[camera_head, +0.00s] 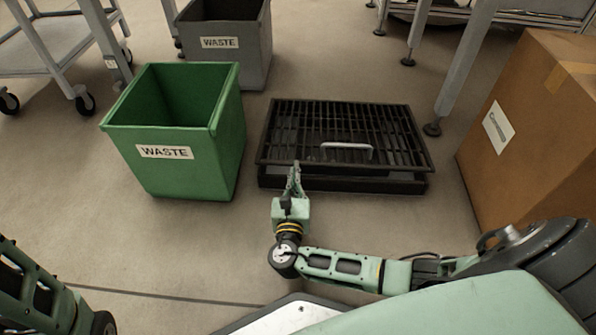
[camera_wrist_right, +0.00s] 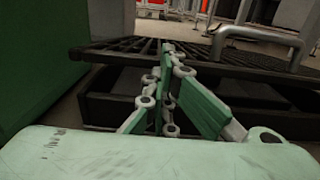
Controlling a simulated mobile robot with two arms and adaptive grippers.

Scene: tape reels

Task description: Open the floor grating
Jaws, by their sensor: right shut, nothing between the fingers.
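The black floor grating (camera_head: 300,118) lies over a dark frame (camera_head: 390,187) set on the floor, with a light grey handle (camera_head: 346,150) near its front edge. In the right wrist view the front edge of the grating (camera_wrist_right: 215,62) stands above the frame (camera_wrist_right: 105,108), with a dark gap between. My right gripper (camera_head: 294,168) is shut and empty at the grating's front edge, left of the handle, which also shows in the wrist view (camera_wrist_right: 262,38). I cannot tell whether the fingertips touch the grating. My left gripper is out of view.
A green waste bin (camera_head: 180,180) stands left of the grating, and a grey waste bin (camera_head: 222,65) behind it. A large cardboard box (camera_head: 530,130) stands at the right. A table leg (camera_head: 455,75) stands just beyond the grating's right side.

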